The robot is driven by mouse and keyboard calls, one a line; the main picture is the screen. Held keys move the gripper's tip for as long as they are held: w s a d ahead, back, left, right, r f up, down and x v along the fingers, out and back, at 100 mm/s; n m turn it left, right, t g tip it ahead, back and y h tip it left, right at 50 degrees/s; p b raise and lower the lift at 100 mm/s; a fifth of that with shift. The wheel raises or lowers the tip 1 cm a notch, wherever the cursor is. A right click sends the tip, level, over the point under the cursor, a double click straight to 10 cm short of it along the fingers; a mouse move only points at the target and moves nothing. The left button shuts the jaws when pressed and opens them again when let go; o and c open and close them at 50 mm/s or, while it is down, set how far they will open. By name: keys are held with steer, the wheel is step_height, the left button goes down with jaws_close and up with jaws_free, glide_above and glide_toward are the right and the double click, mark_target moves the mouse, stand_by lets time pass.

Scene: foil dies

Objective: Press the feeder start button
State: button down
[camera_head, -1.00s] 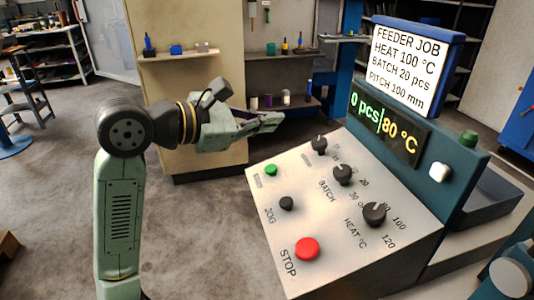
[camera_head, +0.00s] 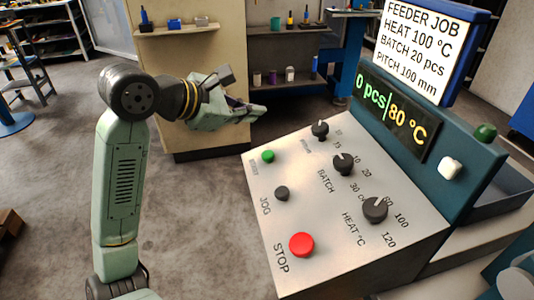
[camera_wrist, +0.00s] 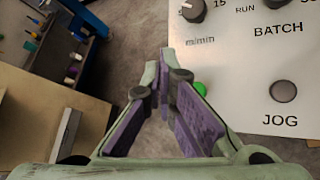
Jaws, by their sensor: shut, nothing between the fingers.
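The sloped control panel (camera_head: 300,215) carries a small green button (camera_head: 267,156) at its upper left; the label beside it is too small to read. In the wrist view the green button (camera_wrist: 199,88) shows just right of my fingers, partly hidden by one. A dark JOG button (camera_head: 282,194) and a red STOP button (camera_head: 301,245) lie below it. My gripper (camera_head: 262,111) is shut and empty, above and beyond the green button, apart from the panel. Its fingertips (camera_wrist: 164,60) meet in the wrist view.
Three black knobs, the top one (camera_head: 320,130), the BATCH knob (camera_head: 343,163) and the HEAT knob (camera_head: 375,209), stand up from the panel. The display (camera_head: 388,110) reads 0 pcs and 80 °C. A job sign (camera_head: 420,45) stands above it. Open floor lies left of the panel.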

steer(key=b, duration=0.4)
glide_above(264, 158)
steer(key=f, duration=0.7)
steer(key=shift+a+f, duration=0.2)
steer(key=shift+a, duration=0.15)
steer(key=shift+d+f+b, duration=0.25)
steer(key=shift+f+b, duration=0.05)
steer(key=shift+f, duration=0.05)
steer(key=shift+f, duration=0.1)
steer(key=shift+d+f+b, duration=0.1)
steer(key=shift+f+b, duration=0.25)
steer(key=shift+b, duration=0.45)
